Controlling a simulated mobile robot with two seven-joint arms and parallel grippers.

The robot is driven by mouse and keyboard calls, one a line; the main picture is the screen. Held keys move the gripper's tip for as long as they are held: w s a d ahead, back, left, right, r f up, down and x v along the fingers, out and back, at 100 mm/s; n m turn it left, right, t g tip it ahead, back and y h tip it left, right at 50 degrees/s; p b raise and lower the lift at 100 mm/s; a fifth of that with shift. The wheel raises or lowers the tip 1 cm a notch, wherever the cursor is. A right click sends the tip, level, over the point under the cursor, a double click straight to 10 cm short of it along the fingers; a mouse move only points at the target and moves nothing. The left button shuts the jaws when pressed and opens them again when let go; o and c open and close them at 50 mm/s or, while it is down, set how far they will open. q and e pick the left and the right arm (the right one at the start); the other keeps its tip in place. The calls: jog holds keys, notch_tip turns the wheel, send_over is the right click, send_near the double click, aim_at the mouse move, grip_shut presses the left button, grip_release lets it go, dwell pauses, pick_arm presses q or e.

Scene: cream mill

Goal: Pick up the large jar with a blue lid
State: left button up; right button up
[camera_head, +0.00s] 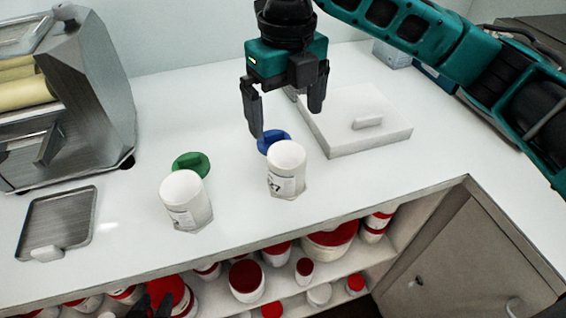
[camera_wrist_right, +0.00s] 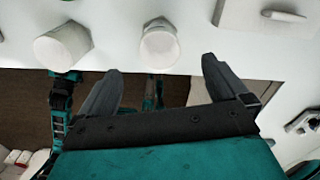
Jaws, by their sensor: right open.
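A white jar (camera_head: 286,172) with a dark label stands upright on the counter in the head view. A blue lid (camera_head: 272,141) with a raised grip shows just behind it, partly hidden by the jar. My right gripper (camera_head: 287,123) is open and empty, above and behind this jar, with one fingertip beside the blue lid. In the right wrist view the white jar (camera_wrist_right: 158,44) appears beyond the gap between the open fingers (camera_wrist_right: 160,80). A dark shape at the lower left, apparently my left gripper (camera_head: 162,300), is mostly cut off; its jaws are unclear.
Another white jar (camera_head: 186,200) stands to the left, with a green lid (camera_head: 191,164) behind it. A white slab with a handle (camera_head: 345,130) lies to the right. A steel machine (camera_head: 88,85) and a metal tray (camera_head: 75,215) are at left. Red-lidded containers (camera_head: 246,278) fill the shelf below.

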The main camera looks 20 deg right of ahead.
aim_at(287, 144)
jog(key=f, duration=0.7)
jog(key=shift+s+b, duration=0.25)
jog(key=shift+b, duration=0.1)
jog(key=f, duration=0.4)
jog(key=shift+s+d+f, duration=0.1)
jog(key=shift+s, duration=0.2)
jog(key=shift+f, duration=0.45)
jog(key=shift+c, duration=0.2)
jog(key=c, duration=1)
jog(key=shift+o, duration=0.2)
jog(key=shift+r, duration=0.15)
